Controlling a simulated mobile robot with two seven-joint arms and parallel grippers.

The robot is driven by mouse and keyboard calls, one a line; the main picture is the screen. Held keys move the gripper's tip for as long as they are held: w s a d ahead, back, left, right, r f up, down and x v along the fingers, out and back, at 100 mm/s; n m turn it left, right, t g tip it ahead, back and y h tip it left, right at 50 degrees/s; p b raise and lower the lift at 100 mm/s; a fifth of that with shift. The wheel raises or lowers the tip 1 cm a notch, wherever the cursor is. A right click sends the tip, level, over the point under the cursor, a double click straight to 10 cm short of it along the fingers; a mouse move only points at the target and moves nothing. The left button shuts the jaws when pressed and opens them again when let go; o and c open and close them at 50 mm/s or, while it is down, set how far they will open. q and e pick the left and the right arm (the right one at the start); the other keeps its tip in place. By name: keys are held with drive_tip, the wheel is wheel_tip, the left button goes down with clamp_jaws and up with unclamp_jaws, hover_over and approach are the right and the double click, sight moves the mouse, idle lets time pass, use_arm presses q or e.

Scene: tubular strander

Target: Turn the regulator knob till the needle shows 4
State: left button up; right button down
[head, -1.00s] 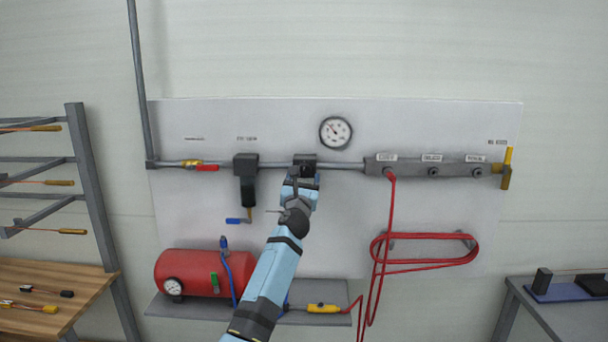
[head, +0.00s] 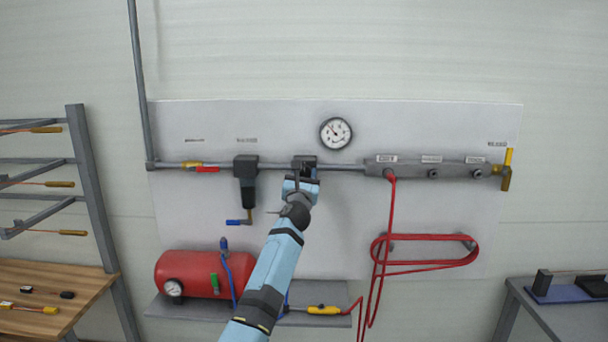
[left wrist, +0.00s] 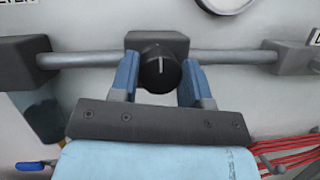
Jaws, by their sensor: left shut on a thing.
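The regulator (head: 305,160) is a dark block on the grey pipe. Its black round knob (left wrist: 160,68) shows in the left wrist view, with a white mark pointing up. My left gripper (left wrist: 158,80) is shut on the knob, one blue finger on each side. In the head view my gripper (head: 302,178) covers the knob. The round white gauge (head: 336,133) hangs above the pipe, right of the regulator. Its needle seems to point to the upper left; the numbers are too small to read. My right gripper is not in view.
A dark filter (head: 247,185) hangs left of the regulator. A grey manifold (head: 410,169) is on the right, with a red hose (head: 391,230). A red tank (head: 190,273) stands on the shelf below. The board around the gauge is clear.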

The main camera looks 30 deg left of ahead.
use_arm(q)
drive_tip(key=shift+r+m+p, duration=0.2)
drive_tip(key=shift+m+p, duration=0.3)
drive_tip(key=shift+p, duration=0.3)
drive_tip(key=shift+f, duration=0.15)
drive_tip(key=o, duration=0.9)
drive_tip(key=v, duration=1.4)
idle(1.3)
